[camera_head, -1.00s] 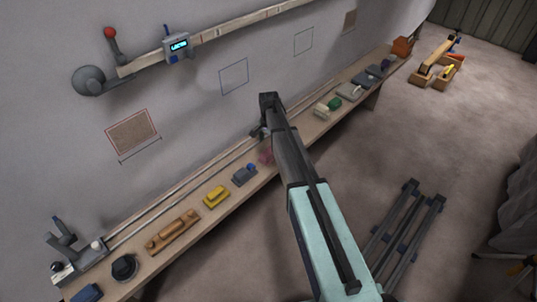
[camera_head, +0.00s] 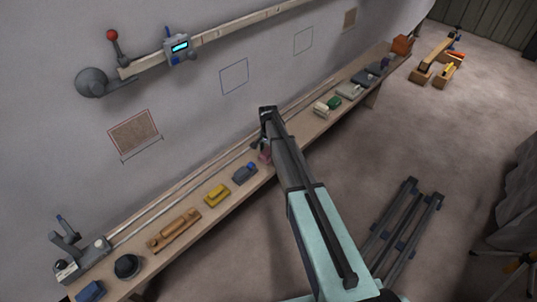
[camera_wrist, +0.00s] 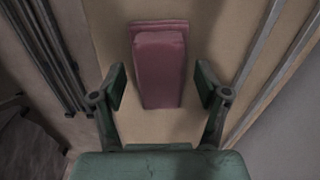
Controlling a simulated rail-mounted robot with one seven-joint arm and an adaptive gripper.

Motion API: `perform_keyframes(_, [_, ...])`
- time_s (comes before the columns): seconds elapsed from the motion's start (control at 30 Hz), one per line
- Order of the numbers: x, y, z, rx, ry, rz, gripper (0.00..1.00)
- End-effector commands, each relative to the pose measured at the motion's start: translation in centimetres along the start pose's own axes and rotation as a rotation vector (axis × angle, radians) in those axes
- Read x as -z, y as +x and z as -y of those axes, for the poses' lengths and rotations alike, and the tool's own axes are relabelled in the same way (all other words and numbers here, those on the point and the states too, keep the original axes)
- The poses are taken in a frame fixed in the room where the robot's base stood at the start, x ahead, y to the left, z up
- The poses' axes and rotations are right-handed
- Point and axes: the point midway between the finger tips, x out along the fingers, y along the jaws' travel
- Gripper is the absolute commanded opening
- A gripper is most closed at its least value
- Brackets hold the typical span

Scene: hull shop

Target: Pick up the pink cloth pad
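The pink cloth pad (camera_wrist: 158,68) lies on the wooden bench (camera_wrist: 112,22) in the wrist view, a dull pink block with a wider flange at its far end. My gripper (camera_wrist: 160,88) is open, with one finger on each side of the pad and a gap on both sides. In the head view a small part of the pad (camera_head: 265,156) shows beside my arm. My gripper (camera_head: 262,144) is over the bench there, mostly hidden behind my arm.
On the bench, a blue-grey block (camera_head: 245,173) and a yellow block (camera_head: 217,196) lie to the pad's left. A green block (camera_head: 334,102) and a pale block (camera_head: 321,109) lie to its right. Long rails (camera_wrist: 262,50) run along the bench by the wall.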

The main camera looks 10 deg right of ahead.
Motion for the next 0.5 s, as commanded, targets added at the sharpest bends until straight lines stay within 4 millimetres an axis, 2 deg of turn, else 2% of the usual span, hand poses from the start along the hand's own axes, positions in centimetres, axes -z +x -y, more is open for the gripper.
perform_keyframes(0.03, [0.00, -0.01, 0.00, 0.000, 0.000, 0.000, 0.51])
perform_keyframes(0.13, [0.00, -0.01, 0.00, 0.000, 0.000, 0.000, 0.16])
perform_keyframes(0.17, [0.00, -0.01, 0.00, 0.000, 0.000, 0.000, 0.12])
perform_keyframes(0.5, [0.01, -0.06, 0.01, 0.000, 0.000, 0.000, 0.11])
